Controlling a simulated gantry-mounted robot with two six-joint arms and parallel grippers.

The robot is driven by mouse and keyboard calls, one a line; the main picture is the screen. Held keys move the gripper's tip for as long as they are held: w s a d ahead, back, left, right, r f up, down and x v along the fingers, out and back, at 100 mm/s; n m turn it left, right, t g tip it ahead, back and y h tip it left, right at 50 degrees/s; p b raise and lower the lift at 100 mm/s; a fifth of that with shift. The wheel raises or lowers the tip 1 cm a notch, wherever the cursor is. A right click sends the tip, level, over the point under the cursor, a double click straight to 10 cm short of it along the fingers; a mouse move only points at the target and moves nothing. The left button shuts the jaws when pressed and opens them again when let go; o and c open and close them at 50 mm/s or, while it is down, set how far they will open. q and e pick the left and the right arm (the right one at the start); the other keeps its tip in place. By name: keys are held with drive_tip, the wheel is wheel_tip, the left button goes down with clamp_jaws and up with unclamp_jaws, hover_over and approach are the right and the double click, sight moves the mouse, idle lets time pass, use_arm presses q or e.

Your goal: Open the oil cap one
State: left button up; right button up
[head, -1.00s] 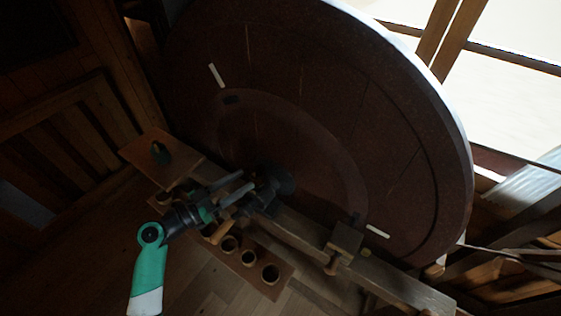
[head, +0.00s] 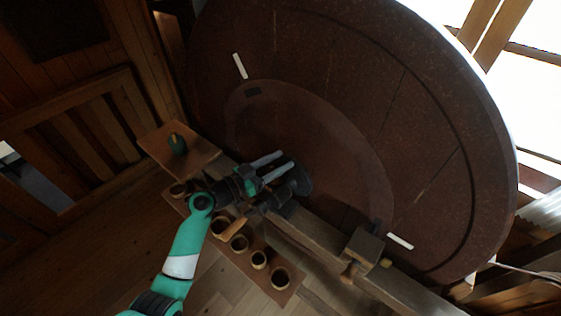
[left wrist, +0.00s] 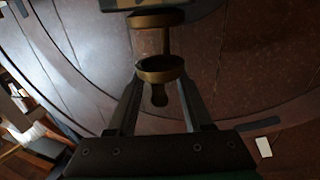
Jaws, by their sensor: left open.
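My left gripper (head: 283,165) is in front of the dark hub (head: 298,178) of the large brown wheel in the head view. In the left wrist view its two fingers (left wrist: 160,88) are apart. A small brass cup-shaped piece (left wrist: 161,66) sits between or just beyond the fingertips. A stem (left wrist: 166,42) runs from it to a second brass piece (left wrist: 157,19) under a pale block. I cannot tell which brass piece is the oil cap, or whether the fingers touch it. In the head view the gripper and shadow hide these pieces. My right gripper is not in view.
The large wheel (head: 340,95) stands close behind the gripper. A wooden beam (head: 325,238) crosses in front of it. A board (head: 200,153) holds a small green object (head: 177,143). A rack (head: 245,263) with several round cups lies below my left arm.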

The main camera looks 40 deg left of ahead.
use_arm(q)
drive_tip(key=shift+w+d, duration=0.1)
drive_tip(key=shift+w, duration=0.25)
drive_tip(key=shift+c, duration=0.2)
clamp_jaws()
